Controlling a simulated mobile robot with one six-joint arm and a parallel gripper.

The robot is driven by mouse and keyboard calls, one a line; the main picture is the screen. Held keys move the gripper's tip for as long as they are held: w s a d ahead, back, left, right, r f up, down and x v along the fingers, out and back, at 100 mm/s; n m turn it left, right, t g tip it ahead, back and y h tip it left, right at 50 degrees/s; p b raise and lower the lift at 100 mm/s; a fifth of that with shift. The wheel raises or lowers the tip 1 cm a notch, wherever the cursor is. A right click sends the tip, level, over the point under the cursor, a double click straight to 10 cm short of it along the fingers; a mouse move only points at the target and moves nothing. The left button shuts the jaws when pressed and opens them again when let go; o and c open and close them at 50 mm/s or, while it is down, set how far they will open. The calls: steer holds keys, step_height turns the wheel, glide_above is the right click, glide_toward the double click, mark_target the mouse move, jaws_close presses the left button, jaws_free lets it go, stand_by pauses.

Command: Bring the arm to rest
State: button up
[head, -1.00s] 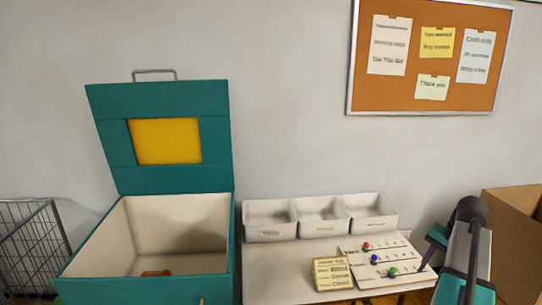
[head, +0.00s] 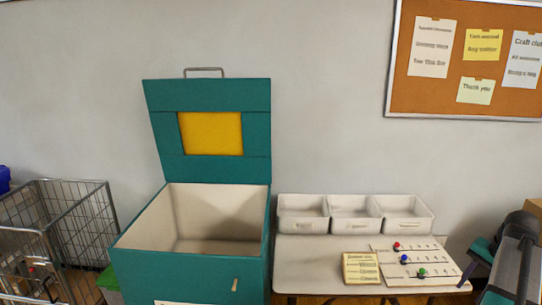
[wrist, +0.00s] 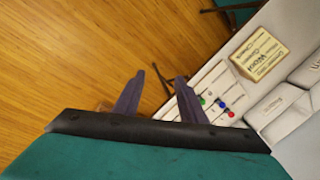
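My gripper (wrist: 160,78) shows in the wrist view with its two dark fingers apart and nothing between them. Wooden floor shows beyond the fingertips. The white table with the peg board (wrist: 222,90) lies to the right of the fingers in that view, and I see no contact with it. In the head view, part of my arm shows at the right edge, beside the table (head: 318,262); the fingers cannot be made out there.
A teal box (head: 190,278) stands with its lid raised, left of the table. Three white bins (head: 303,227), a lettered block (head: 361,268) and a board with coloured knobs (head: 440,255) are on the table. A wire cart (head: 75,215) stands at left, a cardboard box (head: 535,208) at right.

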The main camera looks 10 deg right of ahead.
steer(key=w+a+f+n+g+y, duration=0.1)
steer(key=w+a+f+n+g, duration=0.15)
steer(key=a+f, duration=1.25)
steer(key=w+a+f+n+g+y, duration=0.1)
steer(key=a+f+n+g, duration=0.2)
steer(key=a+f, duration=1.15)
steer(key=s+a+f+n+g, duration=0.1)
steer(key=s+a+f, duration=0.4)
steer(key=s+a, duration=0.15)
steer(key=s+a+f+n+g, duration=0.1)
steer(key=s+a+f+n, duration=0.1)
steer(key=s+a+f, duration=0.5)
steer(key=s+a+f+n+h, duration=0.3)
steer(key=s+f, duration=0.3)
steer(key=s, duration=0.4)
steer(key=shift+s+a+f+n, duration=0.3)
steer(key=shift+a+f+n, duration=0.05)
steer(key=shift+a+n, duration=0.3)
